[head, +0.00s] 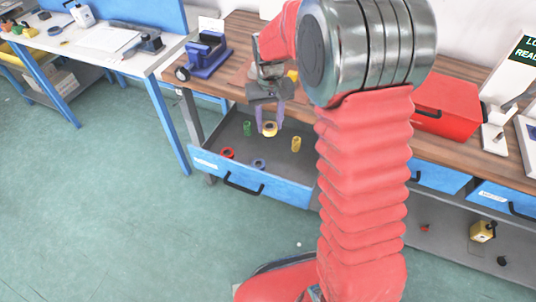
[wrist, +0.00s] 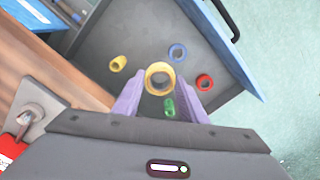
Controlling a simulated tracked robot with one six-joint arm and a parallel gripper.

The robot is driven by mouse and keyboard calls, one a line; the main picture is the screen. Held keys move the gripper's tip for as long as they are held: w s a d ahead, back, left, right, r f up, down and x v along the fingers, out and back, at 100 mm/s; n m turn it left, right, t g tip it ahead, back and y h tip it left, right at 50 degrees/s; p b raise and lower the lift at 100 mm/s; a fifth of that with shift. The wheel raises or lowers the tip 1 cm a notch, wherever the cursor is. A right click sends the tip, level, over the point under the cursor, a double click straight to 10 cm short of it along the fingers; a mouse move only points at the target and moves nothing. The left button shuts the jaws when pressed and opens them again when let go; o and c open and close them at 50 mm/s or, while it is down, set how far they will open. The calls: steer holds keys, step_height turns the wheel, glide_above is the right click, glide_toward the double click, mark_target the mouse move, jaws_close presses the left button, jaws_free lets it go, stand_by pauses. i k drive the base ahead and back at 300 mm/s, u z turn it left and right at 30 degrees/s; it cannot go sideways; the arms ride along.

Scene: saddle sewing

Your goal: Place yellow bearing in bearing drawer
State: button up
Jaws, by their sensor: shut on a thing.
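The yellow bearing (wrist: 159,78) is a ring between the purple fingertips of my gripper (wrist: 161,92), which is shut on it. In the head view the yellow bearing (head: 269,129) shows at the fingertips of my gripper (head: 269,124), over the open drawer (head: 205,165). In the wrist view the drawer floor (wrist: 130,30) lies below the held bearing. I cannot tell how high the bearing is above the floor.
The drawer holds a red ring (wrist: 204,81), a blue ring (wrist: 178,53), a green ring (wrist: 169,107) and another yellow piece (wrist: 118,63). A wooden bench top (head: 240,60) overhangs the drawer's back. A blue vise (head: 207,55) and a red box (head: 446,104) stand on it.

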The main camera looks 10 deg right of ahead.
mark_target(266, 151)
steer(key=k, duration=0.55)
steer(key=u, duration=0.3)
steer(key=i, duration=0.85)
steer(key=u, duration=0.7)
steer(key=i, duration=0.55)
